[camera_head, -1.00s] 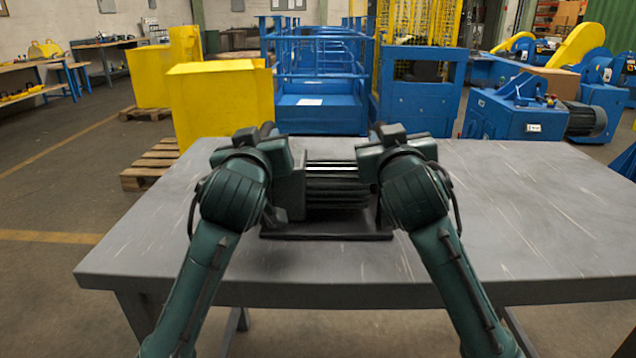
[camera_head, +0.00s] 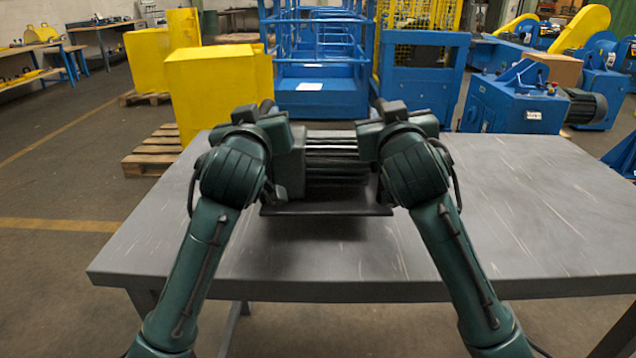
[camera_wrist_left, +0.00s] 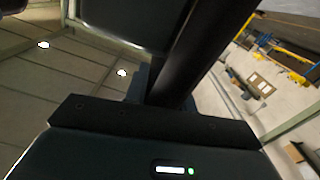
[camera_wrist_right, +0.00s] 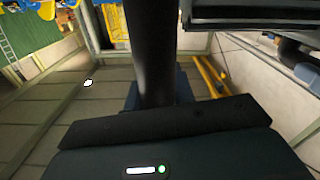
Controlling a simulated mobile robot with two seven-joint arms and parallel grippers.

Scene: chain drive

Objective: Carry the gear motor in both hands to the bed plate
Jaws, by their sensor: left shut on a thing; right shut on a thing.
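The gear motor (camera_head: 335,165) is a dark, ribbed body with a grey block at its left end and a flat dark base plate (camera_head: 325,209) below. It is level between my two grippers, just above the grey table, with a dark shadow under it. My left gripper (camera_head: 275,130) is shut on its left side, and my right gripper (camera_head: 382,127) is shut on its right side. The fingertips are hidden behind the wrists. Dark parts fill much of both wrist views, and the contact is unclear there. I cannot make out the bed plate for certain.
The grey table (camera_head: 520,215) is bare to the right. Behind it stand a blue frame (camera_head: 315,95), yellow bins (camera_head: 215,90) and a wooden pallet (camera_head: 150,155). A blue machine (camera_head: 515,100) with a dark motor stands at the back right. Floor is open at left.

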